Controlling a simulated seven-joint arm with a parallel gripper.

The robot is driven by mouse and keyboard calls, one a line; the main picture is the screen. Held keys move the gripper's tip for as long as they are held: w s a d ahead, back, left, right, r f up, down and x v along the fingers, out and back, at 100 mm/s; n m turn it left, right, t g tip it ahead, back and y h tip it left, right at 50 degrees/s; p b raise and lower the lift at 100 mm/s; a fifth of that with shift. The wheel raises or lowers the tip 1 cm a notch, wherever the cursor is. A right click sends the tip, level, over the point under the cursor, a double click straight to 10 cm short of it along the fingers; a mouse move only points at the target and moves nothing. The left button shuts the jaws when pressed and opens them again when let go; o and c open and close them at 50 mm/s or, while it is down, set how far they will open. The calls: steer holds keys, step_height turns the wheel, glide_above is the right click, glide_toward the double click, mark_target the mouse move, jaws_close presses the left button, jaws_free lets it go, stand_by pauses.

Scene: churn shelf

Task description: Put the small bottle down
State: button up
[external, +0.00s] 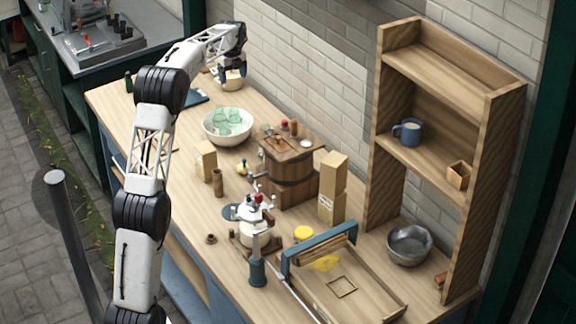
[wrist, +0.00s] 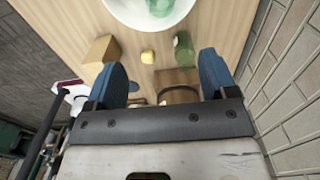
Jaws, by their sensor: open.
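A small dark green bottle (external: 129,84) stands upright near the far left edge of the wooden table in the external view. The wrist view shows a green glass bottle-like object (wrist: 183,50) beside the white bowl; I cannot tell which is the task's bottle.
A wooden churn (external: 290,170), a tan box (external: 205,160) and a tall shelf (external: 470,170) stand farther along the table. A brick wall (external: 300,75) bounds the back.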

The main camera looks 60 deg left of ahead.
steer(key=shift+r, duration=2.9)
